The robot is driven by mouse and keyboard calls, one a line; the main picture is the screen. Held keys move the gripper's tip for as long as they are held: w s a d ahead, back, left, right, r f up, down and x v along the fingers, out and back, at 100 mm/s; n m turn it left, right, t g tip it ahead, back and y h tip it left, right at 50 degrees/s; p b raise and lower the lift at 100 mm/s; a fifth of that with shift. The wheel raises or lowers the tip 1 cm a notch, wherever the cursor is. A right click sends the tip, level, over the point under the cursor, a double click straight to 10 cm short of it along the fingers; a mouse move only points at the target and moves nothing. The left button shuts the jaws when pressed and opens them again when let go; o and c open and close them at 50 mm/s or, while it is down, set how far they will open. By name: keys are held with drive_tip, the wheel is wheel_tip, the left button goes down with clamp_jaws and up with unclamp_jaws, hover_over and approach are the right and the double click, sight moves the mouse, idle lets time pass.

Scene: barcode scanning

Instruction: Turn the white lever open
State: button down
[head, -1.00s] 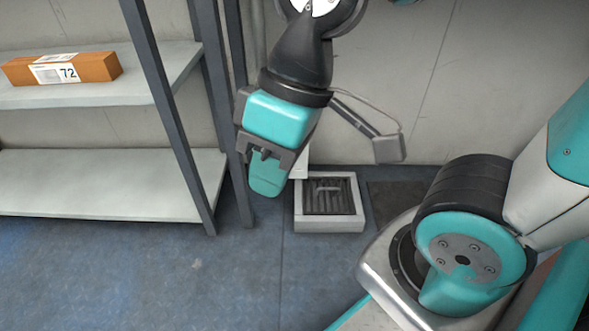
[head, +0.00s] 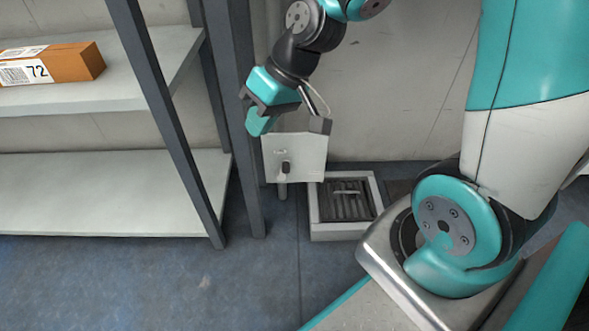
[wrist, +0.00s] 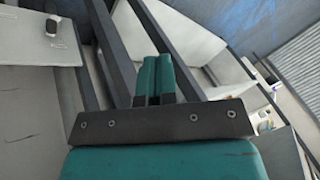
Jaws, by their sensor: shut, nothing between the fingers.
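My gripper (head: 258,123) is up and left of the box front in the head view. Its teal fingers (wrist: 157,75) are together and empty.
A shelf rack with grey posts (head: 232,110) stands close on the left of my gripper. An orange box (head: 75,63) lies on its upper shelf. A floor drain with a pale frame (head: 345,232) sits below the grey-white box. The floor at front left is clear.

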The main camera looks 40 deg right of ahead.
drive_tip(key=w+d+f+m+t+h+b, duration=0.2)
drive_tip(key=w+d+f+m, duration=0.15)
drive_tip(key=d+f, duration=0.85)
drive_tip(key=w+d+f+m+t+h+b, duration=0.15)
drive_tip(key=d+f+m, duration=0.35)
drive_tip(key=d+f, duration=0.7)
drive_tip(key=w+a+f+b, duration=0.6)
drive_tip(key=w+f+b, duration=0.2)
drive_tip(key=f, duration=0.1)
drive_tip(key=shift+t, duration=0.35)
